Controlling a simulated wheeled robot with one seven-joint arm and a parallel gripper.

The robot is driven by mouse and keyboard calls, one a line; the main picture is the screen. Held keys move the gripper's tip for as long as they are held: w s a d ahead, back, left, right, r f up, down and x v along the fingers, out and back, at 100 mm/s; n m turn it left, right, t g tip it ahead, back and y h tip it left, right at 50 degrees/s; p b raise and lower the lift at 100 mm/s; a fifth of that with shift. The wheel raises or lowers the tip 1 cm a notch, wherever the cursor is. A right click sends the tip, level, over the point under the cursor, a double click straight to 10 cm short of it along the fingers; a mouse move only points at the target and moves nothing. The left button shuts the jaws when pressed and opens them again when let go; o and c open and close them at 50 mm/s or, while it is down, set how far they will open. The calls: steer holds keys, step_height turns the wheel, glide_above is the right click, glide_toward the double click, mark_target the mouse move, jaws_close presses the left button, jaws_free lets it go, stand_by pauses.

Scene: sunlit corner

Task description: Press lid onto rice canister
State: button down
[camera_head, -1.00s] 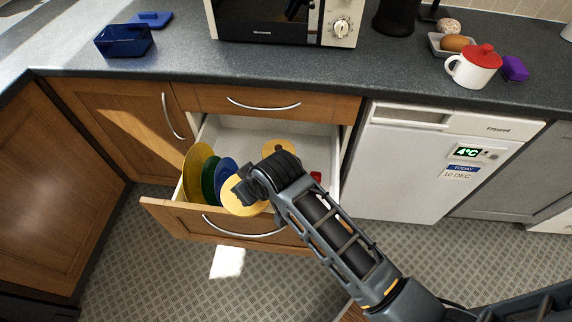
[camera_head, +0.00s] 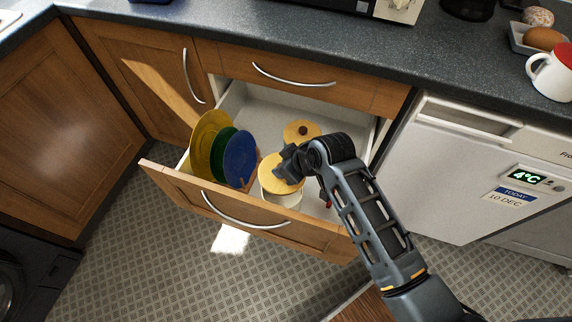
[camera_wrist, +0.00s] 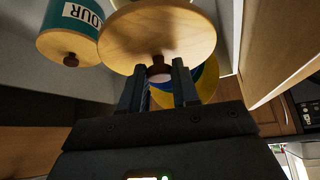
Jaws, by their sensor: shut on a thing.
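A round wooden lid (camera_head: 276,172) with a dark knob (camera_wrist: 157,62) is over a pale canister (camera_head: 284,198) in the open drawer, near its front. My gripper (camera_head: 291,166) is shut on the lid by its knob. In the wrist view my gripper (camera_wrist: 159,80) has its fingers on both sides of the knob. The canister's label is not visible, and I cannot tell whether the lid is fully seated on the rim.
Yellow, green and blue plates (camera_head: 240,158) stand upright at the drawer's left. The drawer front (camera_head: 250,215) is close before the canister. A small red thing (camera_head: 328,203) shows right of my gripper. The counter (camera_head: 340,50) overhangs behind.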

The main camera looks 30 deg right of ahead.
steer(key=shift+d+f+n+y, duration=0.15)
steer(key=shift+f+n+y, duration=0.35)
steer(key=shift+f+n, duration=0.25)
steer(key=shift+n+g+y, duration=0.3)
steer(key=shift+n+g, duration=0.1)
steer(key=shift+n, duration=0.35)
steer(key=n+y+p, duration=0.1)
steer(key=n, duration=0.1)
steer(key=shift+w+n+g, duration=0.1)
steer(key=shift+n+g, duration=0.2)
steer(key=shift+g, duration=0.1)
steer(key=shift+f, duration=0.1)
step_height(320, 180, down, 6)
steer(key=b, duration=0.5)
steer(key=shift+f, duration=0.25)
steer(key=shift+f, duration=0.55)
stand_by(1.1)
steer(key=c, duration=0.8)
jaws_free()
